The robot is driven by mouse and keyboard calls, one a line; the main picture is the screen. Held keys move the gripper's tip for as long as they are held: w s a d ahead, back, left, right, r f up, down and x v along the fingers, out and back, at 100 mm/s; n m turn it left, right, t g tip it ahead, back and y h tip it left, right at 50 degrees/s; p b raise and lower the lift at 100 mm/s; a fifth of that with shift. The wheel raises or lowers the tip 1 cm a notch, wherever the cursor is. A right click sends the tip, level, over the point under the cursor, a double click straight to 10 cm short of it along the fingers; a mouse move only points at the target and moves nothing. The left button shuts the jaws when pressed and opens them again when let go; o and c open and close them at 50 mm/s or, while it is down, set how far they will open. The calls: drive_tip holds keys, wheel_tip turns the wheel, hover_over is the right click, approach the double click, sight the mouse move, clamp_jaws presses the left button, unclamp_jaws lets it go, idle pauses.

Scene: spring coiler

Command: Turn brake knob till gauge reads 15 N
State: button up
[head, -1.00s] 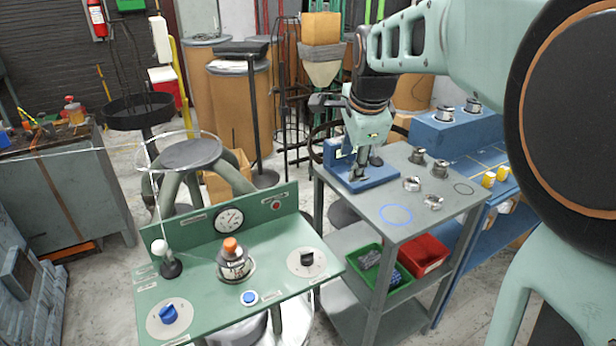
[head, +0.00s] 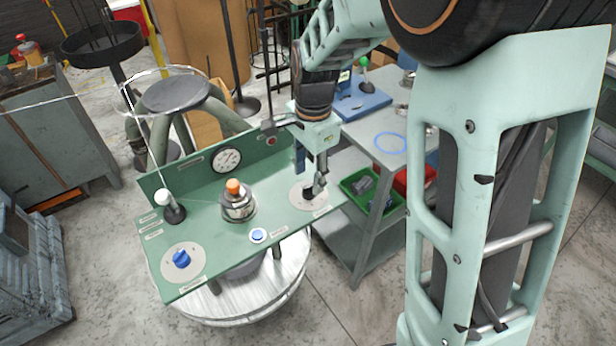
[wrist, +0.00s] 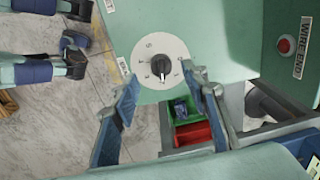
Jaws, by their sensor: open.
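The green bench panel (head: 276,226) carries a black knob (wrist: 161,66) on a round white dial with printed marks. My gripper (wrist: 161,80) is open, its fingers on either side of the knob in the wrist view. In the head view my gripper (head: 311,184) is over the same dial (head: 303,203) and partly hides the knob; whether it touches cannot be told. The round white gauge (head: 227,160) is on the upright back plate; its reading is too small to make out. A blue knob (head: 181,259) sits on another dial at the left end.
An orange-capped unit (head: 237,203), a blue button (head: 258,235) and a white-topped lever (head: 169,205) stand on the panel. A red button (wrist: 285,45) is on the back plate. A grey cart with a green bin (head: 372,190) stands close on the right.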

sight(309, 187)
wheel_tip(309, 187, down, 5)
drive_tip(key=shift+w+a+r, duration=0.1)
drive_tip(key=shift+w, duration=0.05)
clamp_jaws()
idle(0.4)
drive_tip(key=shift+n, duration=0.3)
drive_tip(key=n, duration=0.4)
drive_tip(key=shift+n+b, duration=0.3)
drive_tip(key=n, duration=0.4)
drive_tip(key=shift+n, duration=0.3)
